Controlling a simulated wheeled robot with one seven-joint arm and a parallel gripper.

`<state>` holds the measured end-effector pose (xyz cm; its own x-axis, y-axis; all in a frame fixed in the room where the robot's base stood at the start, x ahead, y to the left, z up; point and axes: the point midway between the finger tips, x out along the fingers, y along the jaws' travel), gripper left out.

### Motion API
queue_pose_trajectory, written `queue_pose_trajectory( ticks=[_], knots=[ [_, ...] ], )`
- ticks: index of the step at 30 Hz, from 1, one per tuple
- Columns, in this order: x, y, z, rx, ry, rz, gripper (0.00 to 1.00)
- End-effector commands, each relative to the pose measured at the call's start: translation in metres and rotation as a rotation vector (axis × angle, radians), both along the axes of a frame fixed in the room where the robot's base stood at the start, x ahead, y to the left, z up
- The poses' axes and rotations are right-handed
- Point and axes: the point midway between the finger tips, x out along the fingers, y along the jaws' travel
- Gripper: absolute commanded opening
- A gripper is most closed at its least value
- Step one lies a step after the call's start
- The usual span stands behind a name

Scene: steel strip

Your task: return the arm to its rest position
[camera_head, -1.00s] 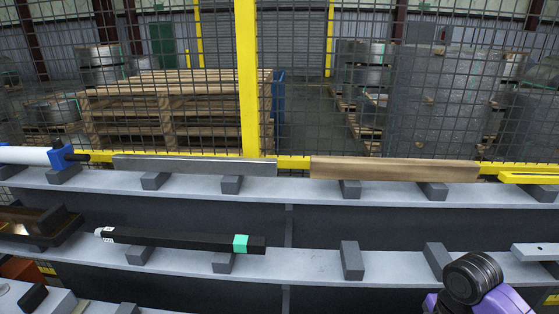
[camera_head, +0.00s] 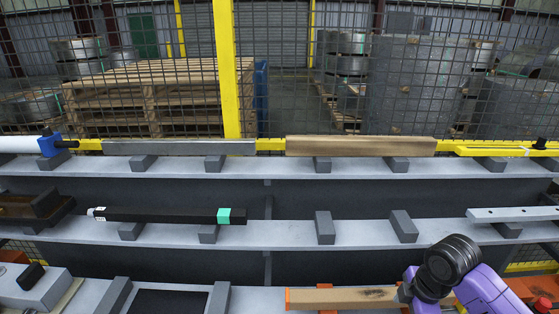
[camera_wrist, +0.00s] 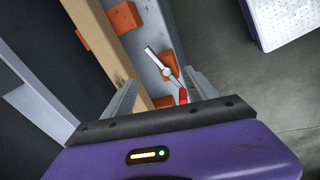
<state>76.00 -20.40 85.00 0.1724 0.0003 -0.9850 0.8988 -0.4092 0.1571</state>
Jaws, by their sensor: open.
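My gripper (camera_wrist: 160,92) is open in the wrist view, its two grey fingers spread apart with nothing seen held between them. A wooden bar (camera_wrist: 98,35) runs past the left finger. I cannot tell whether they touch. In the camera on my body, my purple and black arm is at the lower right, in front of the shelves. The fingers are not clearly visible there.
The upper shelf (camera_head: 270,164) holds a grey bar (camera_head: 180,148) and a wooden beam (camera_head: 360,146). The middle shelf holds a black bar with a green band (camera_head: 160,215). Orange blocks (camera_wrist: 124,17) and a red-tipped tool (camera_wrist: 165,70) lie near the gripper. Mesh fencing stands behind.

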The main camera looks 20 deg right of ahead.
Motion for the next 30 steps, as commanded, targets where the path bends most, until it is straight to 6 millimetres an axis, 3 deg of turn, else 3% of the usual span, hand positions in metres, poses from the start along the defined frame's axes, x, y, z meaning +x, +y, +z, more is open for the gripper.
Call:
queue_pose_trajectory(
  ticks=[5, 9, 14, 18, 24, 30],
  knots=[
    [0.039, -0.001, 0.024, 0.021, -0.184, -0.093, 0.67],
    [0.075, 0.01, 0.051, 0.087, -0.368, -0.184, 0.67],
    [0.121, 0.044, 0.098, 0.237, -0.627, -0.299, 0.67],
    [0.15, 0.086, 0.156, 0.456, -0.891, -0.437, 0.67],
    [0.147, 0.121, 0.216, 0.75, -1.162, -0.641, 0.67],
    [0.108, 0.136, 0.235, 0.963, -1.326, -0.837, 0.67]
  ],
)
